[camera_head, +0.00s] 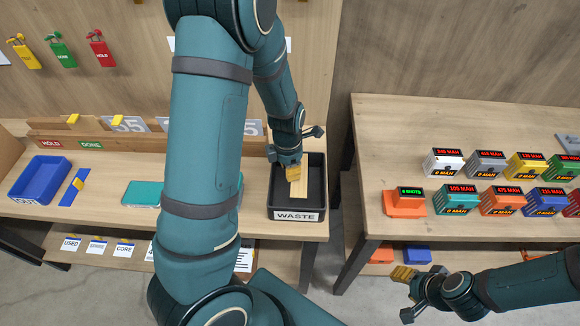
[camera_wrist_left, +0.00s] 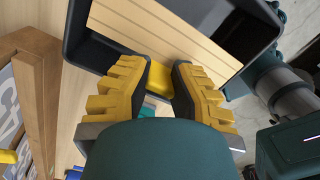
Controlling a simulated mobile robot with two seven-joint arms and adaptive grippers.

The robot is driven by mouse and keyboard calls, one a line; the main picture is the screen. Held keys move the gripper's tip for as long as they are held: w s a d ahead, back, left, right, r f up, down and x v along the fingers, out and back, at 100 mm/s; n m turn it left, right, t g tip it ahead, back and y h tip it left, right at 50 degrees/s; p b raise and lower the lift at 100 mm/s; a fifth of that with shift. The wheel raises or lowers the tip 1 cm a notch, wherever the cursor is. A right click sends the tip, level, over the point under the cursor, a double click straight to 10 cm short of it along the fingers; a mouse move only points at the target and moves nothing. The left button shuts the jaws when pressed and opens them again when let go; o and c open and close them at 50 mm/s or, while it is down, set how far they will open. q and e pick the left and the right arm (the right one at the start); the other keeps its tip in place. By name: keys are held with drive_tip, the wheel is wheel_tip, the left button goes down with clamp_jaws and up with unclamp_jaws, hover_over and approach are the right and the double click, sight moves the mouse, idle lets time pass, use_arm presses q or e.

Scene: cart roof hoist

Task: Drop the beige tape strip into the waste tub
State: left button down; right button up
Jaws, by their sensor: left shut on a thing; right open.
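The black waste tub (camera_head: 313,166), labelled WASTE, stands at the right end of the left bench. My left gripper (camera_head: 292,172) is over it, pointing down, shut on the beige tape strip (camera_head: 299,187). In the left wrist view the strip (camera_wrist_left: 165,38) is a pale panel with thin lines, in front of the tub's dark rim (camera_wrist_left: 78,30). A yellow tab (camera_wrist_left: 159,80) lies between the fingers (camera_wrist_left: 158,73). I cannot tell whether the strip touches the tub floor. My right gripper (camera_head: 407,292) is open and empty, low in front of the right bench.
The left bench holds a blue bin (camera_head: 40,178), a blue strip with a yellow tab (camera_head: 75,186) and a teal item (camera_head: 141,194). The right bench (camera_head: 377,130) carries two rows of colored boxes with displays. My left arm hides part of the left bench.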

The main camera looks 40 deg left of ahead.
use_arm(q)
drive_tip(key=shift+c, duration=1.7)
unclamp_jaws()
wheel_tip(320, 180, up, 5)
drive_tip(key=p, duration=0.5)
drive_tip(key=shift+r, duration=1)
drive_tip(key=shift+r, duration=0.1)
